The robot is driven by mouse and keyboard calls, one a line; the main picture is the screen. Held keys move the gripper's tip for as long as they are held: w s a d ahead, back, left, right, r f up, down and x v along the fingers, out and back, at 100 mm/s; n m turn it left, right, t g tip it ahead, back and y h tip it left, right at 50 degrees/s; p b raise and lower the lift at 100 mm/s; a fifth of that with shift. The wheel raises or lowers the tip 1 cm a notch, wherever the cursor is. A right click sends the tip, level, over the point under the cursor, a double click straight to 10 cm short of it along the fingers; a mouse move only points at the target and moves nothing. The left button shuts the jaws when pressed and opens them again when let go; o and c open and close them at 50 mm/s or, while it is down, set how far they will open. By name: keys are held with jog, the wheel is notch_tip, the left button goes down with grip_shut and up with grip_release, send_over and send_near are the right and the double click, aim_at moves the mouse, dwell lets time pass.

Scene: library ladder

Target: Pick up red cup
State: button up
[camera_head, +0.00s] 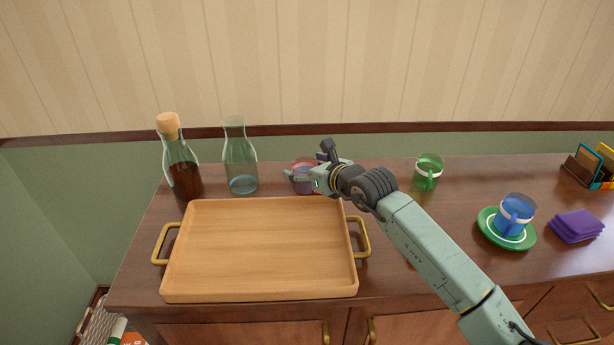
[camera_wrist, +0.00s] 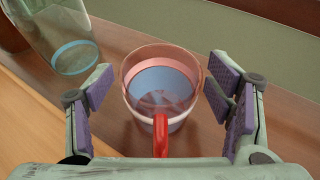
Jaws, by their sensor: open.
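The red cup (camera_head: 304,175) is a clear cup with a reddish tint and a red handle, standing on the wooden cabinet top behind the tray's right part. In the head view my gripper partly hides it. In the wrist view the cup (camera_wrist: 160,90) stands upright between my fingers, its handle toward the gripper's palm. My gripper (camera_wrist: 163,95) is open, with one purple-padded finger on each side of the cup and a gap on both sides. In the head view my gripper (camera_head: 307,165) is at the cup.
A wooden tray (camera_head: 260,293) with brass handles lies in front. A glass carafe (camera_head: 240,160) and a corked bottle (camera_head: 181,165) stand left of the cup. To the right are a green cup (camera_head: 428,172), a blue cup (camera_head: 515,214) on a green saucer (camera_head: 487,226), and purple coasters (camera_head: 576,226).

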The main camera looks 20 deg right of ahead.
jog(key=c, duration=1.4)
